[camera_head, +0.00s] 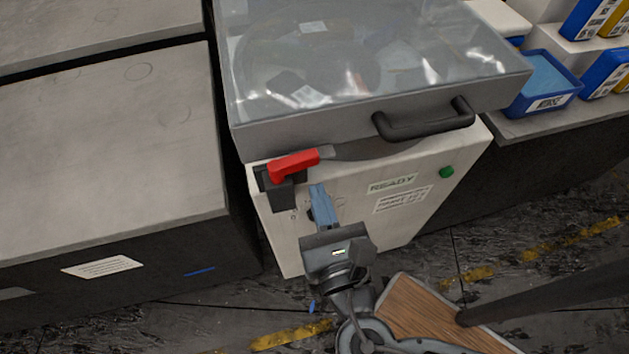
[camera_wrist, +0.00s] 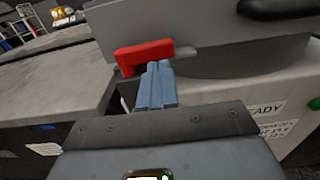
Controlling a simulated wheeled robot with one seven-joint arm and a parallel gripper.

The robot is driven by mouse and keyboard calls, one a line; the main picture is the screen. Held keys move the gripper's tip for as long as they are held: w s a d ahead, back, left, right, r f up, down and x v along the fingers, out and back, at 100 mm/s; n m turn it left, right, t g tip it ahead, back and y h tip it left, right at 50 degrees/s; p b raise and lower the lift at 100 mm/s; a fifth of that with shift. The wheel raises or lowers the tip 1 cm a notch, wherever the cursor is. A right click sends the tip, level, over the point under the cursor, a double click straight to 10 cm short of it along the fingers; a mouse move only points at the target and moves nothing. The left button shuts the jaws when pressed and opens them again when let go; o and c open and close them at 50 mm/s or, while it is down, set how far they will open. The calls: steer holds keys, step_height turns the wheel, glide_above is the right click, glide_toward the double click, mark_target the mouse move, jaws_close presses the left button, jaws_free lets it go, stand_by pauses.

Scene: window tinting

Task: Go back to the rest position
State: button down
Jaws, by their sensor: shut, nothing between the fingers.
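My gripper (camera_head: 318,192) is shut and empty, with its blue-grey fingers together. It is in front of the white machine (camera_head: 345,225), just below a red handle (camera_head: 293,165) at the machine's upper left corner. In the wrist view the fingertips (camera_wrist: 158,66) overlap the lower edge of the red handle (camera_wrist: 143,55); I cannot tell whether they touch it. The machine's clear-topped lid (camera_head: 370,65) is down, with a black bar handle (camera_head: 425,119) on its front.
A grey-topped bench (camera_head: 110,150) stands to the left, with a narrow gap before the machine. A green button (camera_head: 446,172) is on the machine's front. A blue tray (camera_head: 545,85) sits on the right counter. A wooden board (camera_head: 435,315) shows low in the head view.

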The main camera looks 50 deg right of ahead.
steer(key=shift+v, duration=1.85)
steer(key=s+f+m+g+y, duration=0.3)
steer(key=s+f+m+y, duration=0.5)
steer(key=m, duration=0.4)
steer(key=s+d+r+m+t+y, duration=0.1)
steer(key=s+r+m, duration=0.1)
steer(key=r+m, duration=0.5)
steer(key=s+d+r+m+t+y, duration=0.1)
steer(key=s+r+m+t, duration=0.1)
steer(key=r+m, duration=0.5)
steer(key=s+m, duration=0.1)
steer(key=m, duration=0.1)
steer(key=shift+m+y, duration=0.3)
steer(key=shift+m, duration=0.1)
